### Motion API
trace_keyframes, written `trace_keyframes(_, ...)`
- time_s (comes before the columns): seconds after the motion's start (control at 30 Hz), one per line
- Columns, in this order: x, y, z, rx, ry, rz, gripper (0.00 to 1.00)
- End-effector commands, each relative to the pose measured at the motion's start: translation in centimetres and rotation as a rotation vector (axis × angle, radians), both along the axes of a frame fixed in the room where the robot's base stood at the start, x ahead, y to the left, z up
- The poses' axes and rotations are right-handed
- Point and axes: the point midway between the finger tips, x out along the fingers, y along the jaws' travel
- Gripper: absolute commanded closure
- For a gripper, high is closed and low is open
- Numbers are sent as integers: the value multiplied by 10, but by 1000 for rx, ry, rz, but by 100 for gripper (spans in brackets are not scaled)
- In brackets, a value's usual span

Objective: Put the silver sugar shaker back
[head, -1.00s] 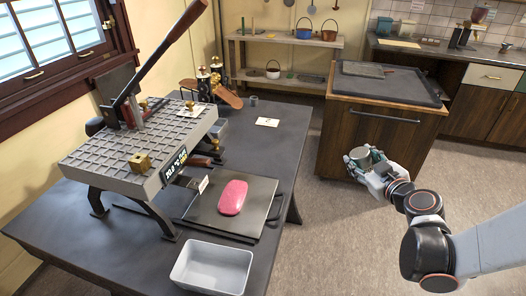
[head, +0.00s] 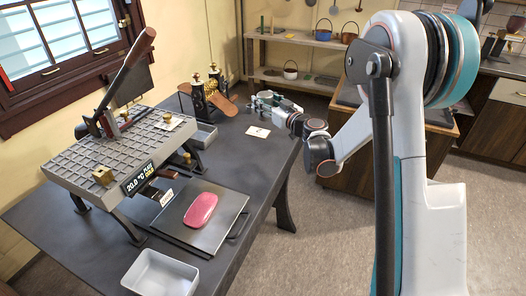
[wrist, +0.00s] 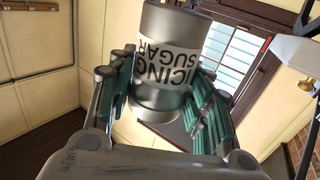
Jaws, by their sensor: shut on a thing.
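The silver sugar shaker (wrist: 165,55) shows in the wrist view as a metal cylinder with a white band reading "ICING SUGAR". It sits between the two fingers of my gripper (wrist: 163,82), which is shut on it; the shaker looks tilted in that view. In the head view my gripper (head: 272,101) is at the back right of the dark table (head: 240,165), behind a small white card (head: 257,131). The shaker is too small and mixed with the fingers there to make out clearly. I cannot tell its height above the table.
A grey press (head: 120,160) with a long lever stands on the left of the table. A pink block (head: 201,209) lies on a dark plate (head: 172,232). A white tray (head: 160,275) is at the front. A brass-topped stand (head: 212,95) is left of my gripper.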

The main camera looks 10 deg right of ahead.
Motion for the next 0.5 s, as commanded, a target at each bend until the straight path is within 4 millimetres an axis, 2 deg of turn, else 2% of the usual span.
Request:
trace_keyframes(0.07,10,0,5,25,-4,3,82)
trace_keyframes(0.17,16,0,-3,38,-6,4,82)
trace_keyframes(0.5,15,0,-83,39,-5,4,82)
